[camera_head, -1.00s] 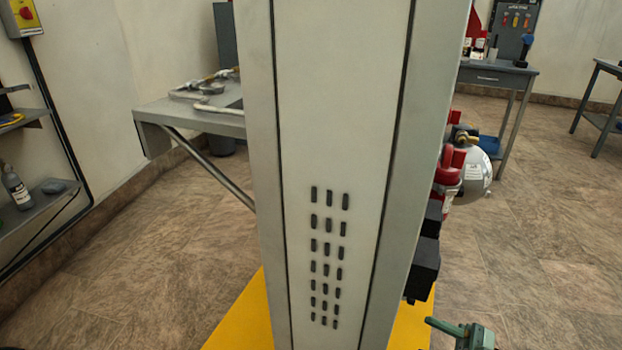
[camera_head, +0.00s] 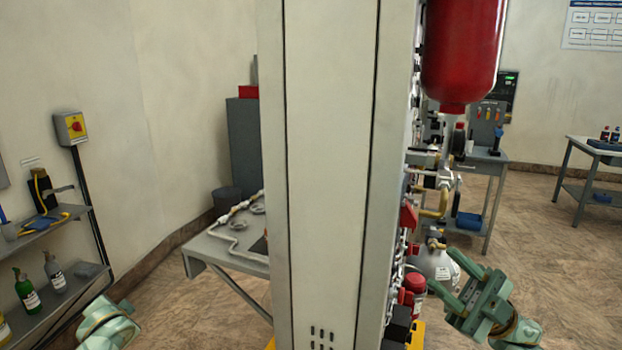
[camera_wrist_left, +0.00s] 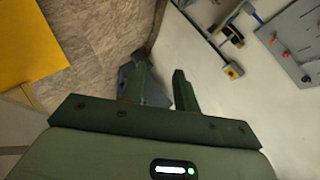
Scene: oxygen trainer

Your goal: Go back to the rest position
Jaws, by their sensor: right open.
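The tall pale trainer cabinet (camera_head: 335,150) fills the middle of the head view, its plain vented side towards me. My right gripper (camera_head: 436,268) is at the lower right of the head view, beside the cabinet's fitted side. Its green fingers are apart, and nothing shows between them. My left arm's green end (camera_head: 108,325) shows at the lower left of the head view; its fingers are not clear there. In the left wrist view the two fingers of my left gripper (camera_wrist_left: 158,76) stand apart with no held thing visible.
A red cylinder (camera_head: 462,50) hangs at the cabinet's right side above pipes and a silver tank (camera_head: 437,268). A grey bench (camera_head: 225,252) stands behind left. Shelves with bottles (camera_head: 45,240) line the left wall. Floor at right (camera_head: 550,240) is clear.

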